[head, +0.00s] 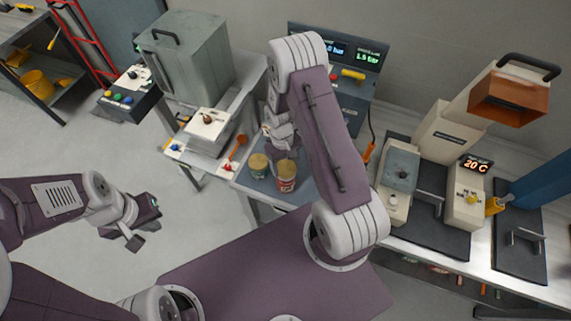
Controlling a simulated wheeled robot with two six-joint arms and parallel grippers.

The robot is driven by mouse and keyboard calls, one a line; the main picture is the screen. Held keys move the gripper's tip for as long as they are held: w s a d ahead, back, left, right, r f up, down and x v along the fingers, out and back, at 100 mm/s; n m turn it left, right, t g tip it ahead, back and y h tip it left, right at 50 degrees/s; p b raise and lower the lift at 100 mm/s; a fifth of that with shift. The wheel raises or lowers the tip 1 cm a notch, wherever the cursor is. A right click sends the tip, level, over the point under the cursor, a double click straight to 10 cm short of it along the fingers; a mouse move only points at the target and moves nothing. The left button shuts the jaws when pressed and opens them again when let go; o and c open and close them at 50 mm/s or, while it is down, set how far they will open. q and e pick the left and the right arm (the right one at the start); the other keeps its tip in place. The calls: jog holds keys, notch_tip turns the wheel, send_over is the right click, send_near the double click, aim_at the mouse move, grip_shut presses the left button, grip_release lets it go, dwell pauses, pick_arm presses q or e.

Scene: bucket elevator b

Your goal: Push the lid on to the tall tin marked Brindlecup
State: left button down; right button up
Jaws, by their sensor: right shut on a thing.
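Two small tins stand side by side on the dark mat of the middle bench. One has a green label and a tan top (258,165). The other has a red and cream label (286,177), and its tan top shows. Their lettering is too small to read, so I cannot tell which is marked Brindlecup. My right gripper (281,147) points down just behind and above the red tin. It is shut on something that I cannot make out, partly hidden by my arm. I cannot pick out a separate lid. My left gripper (146,226) is open and empty over the floor.
A wooden-handled orange spoon (236,147) lies left of the tins. A grey box machine (186,52) stands behind it. A gauge console (345,65) stands behind my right arm. A scale-like machine (465,200) with an orange hopper (508,98) fills the right bench.

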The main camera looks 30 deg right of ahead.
jog(key=shift+f, duration=0.4)
dwell(0.4)
jog(key=o, duration=1.7)
jog(key=shift+r+p, duration=3.2)
jog(key=shift+r, duration=0.9)
jog(key=shift+f, duration=0.1)
